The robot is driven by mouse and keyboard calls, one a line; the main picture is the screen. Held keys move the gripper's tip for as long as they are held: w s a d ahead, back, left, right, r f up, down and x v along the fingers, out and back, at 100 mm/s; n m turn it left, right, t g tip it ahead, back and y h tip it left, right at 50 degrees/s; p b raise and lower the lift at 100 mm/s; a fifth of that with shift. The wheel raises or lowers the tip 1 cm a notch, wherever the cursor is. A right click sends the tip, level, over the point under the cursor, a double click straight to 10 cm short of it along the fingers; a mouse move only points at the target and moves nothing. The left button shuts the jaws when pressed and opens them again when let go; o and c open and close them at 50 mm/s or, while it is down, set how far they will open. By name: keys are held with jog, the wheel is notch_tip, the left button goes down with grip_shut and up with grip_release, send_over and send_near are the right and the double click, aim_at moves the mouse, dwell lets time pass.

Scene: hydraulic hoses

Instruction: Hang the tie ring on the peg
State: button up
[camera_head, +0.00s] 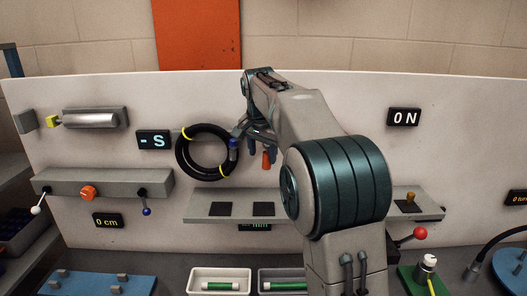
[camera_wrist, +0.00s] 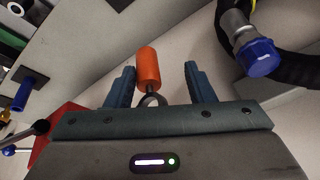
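My gripper (camera_head: 256,145) is in front of the wall panel, just right of a black hose coil with yellow ties (camera_head: 184,165). A small metal ring (camera_wrist: 152,100) shows at the cylinder's near end, partly hidden by the gripper body. The cylinder also shows below the fingers in the head view (camera_head: 266,160). I cannot tell whether this is the tie ring or what it hangs from. I cannot make out the peg for certain.
The coil's blue end cap (camera_wrist: 257,57) is close beside the right finger in the wrist view. A grey shelf with dark squares (camera_head: 196,197) is below. My arm hides the panel's middle right.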

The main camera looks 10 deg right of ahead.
jog(key=shift+s+d+r, duration=0.1)
jog(key=shift+d+r, duration=0.1)
jog(key=shift+d, duration=0.05)
jog(key=v, duration=1.3)
jog(key=s+d+f+n+y+b, duration=0.1)
jog(key=s+f+n, duration=0.7)
jog(key=s+f, duration=2)
jog(key=s+b, duration=0.1)
jog(key=s, duration=0.1)
jog(key=shift+s+d+b, duration=0.2)
jog(key=shift+s+b, duration=0.2)
dwell(0.6)
